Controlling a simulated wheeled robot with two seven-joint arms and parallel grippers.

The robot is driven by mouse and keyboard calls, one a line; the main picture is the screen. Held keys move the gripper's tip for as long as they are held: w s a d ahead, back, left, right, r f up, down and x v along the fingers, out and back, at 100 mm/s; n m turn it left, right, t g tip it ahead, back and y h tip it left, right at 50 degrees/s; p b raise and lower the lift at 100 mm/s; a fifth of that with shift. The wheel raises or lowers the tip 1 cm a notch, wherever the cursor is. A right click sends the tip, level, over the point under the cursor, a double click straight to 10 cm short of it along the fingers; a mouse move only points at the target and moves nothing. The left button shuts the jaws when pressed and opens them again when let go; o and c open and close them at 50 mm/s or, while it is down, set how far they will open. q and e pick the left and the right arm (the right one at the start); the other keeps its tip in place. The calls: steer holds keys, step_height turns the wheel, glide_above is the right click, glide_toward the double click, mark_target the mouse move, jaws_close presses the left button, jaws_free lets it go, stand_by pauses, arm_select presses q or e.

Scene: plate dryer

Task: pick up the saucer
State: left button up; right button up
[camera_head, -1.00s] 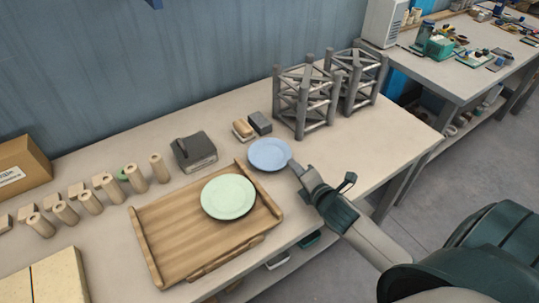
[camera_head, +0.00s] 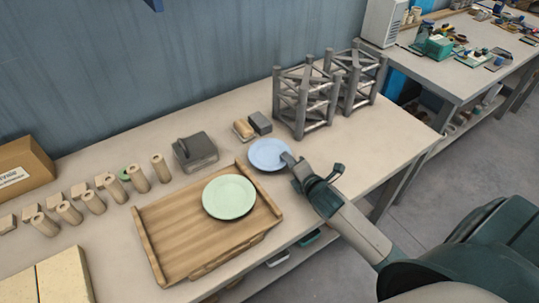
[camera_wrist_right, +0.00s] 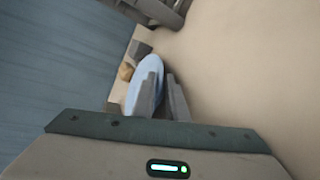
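A light-blue saucer (camera_head: 266,153) lies on the table just off the right corner of the wooden tray. A pale-green plate (camera_head: 229,197) lies on the tray. My right gripper (camera_head: 288,158) is at the right rim of the blue saucer, with a fingertip overlapping that rim in the head view. In the right wrist view my right gripper (camera_wrist_right: 166,86) shows its two fingers apart. The blue saucer (camera_wrist_right: 149,74) shows beyond and behind the left finger there. I cannot tell whether the rim lies between the fingers. My left gripper is not in view.
The wooden tray (camera_head: 168,245) fills the table's front middle. A dark grey box (camera_head: 195,151), a sponge (camera_head: 243,130) and a grey block (camera_head: 260,122) stand behind. Grey racks (camera_head: 305,100) stand at back right. The table's right end is clear.

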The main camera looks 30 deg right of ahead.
stand_by(0.4)
jaws_close()
step_height(320, 180, up, 10)
steer(key=shift+b, duration=0.55)
stand_by(0.5)
steer(key=s+a+r+y, duration=0.1)
steer(key=s+a+r, duration=0.1)
steer(key=a+r, duration=0.3)
steer(key=s+a+r+n, duration=0.1)
steer(key=a+r, duration=0.4)
steer(key=a, duration=0.7)
steer(key=shift+s+y, duration=0.4)
